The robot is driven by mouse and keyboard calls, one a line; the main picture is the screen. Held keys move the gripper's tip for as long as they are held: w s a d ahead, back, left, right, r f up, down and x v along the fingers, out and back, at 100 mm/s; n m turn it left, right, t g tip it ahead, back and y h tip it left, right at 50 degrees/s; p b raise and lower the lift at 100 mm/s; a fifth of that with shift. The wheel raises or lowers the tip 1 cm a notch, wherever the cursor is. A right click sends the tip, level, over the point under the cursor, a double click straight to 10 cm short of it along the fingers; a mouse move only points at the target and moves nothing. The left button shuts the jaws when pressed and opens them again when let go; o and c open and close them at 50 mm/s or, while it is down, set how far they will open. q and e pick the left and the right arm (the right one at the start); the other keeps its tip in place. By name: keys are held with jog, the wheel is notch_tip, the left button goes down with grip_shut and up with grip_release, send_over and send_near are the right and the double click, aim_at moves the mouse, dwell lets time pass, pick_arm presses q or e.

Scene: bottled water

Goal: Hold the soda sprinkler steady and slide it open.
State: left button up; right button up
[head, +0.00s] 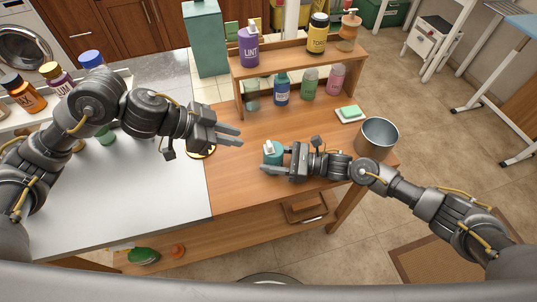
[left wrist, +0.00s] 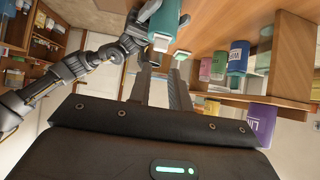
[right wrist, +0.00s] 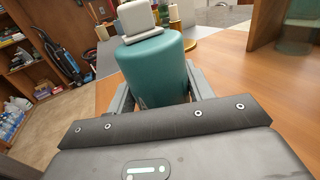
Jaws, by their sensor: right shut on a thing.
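My left gripper (head: 241,136) is open and empty, up and left of the sprinkler. In the left wrist view the open left fingers (left wrist: 160,88) point toward the sprinkler (left wrist: 168,18), apart from it.
A wooden shelf (head: 293,53) with several bottles stands behind. A green-white sponge (head: 350,113) and a metal bucket (head: 379,135) are at the right. A white counter (head: 150,190) lies at the left. The wood in front of the shelf is mostly clear.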

pick_arm(q)
jog(key=shift+s+f+m+h, duration=0.3)
jog(key=shift+f+m, duration=0.2)
jog(key=shift+m, duration=0.3)
grip_shut()
jog(key=s+a+f+m+t+h, duration=0.1)
jog(key=a+f+m+h, duration=0.5)
jog(key=m, duration=1)
jog(key=shift+a+f+m+t+h, duration=0.15)
jog(key=shift+a+m+t+h, duration=0.2)
jog(key=shift+a, duration=0.8)
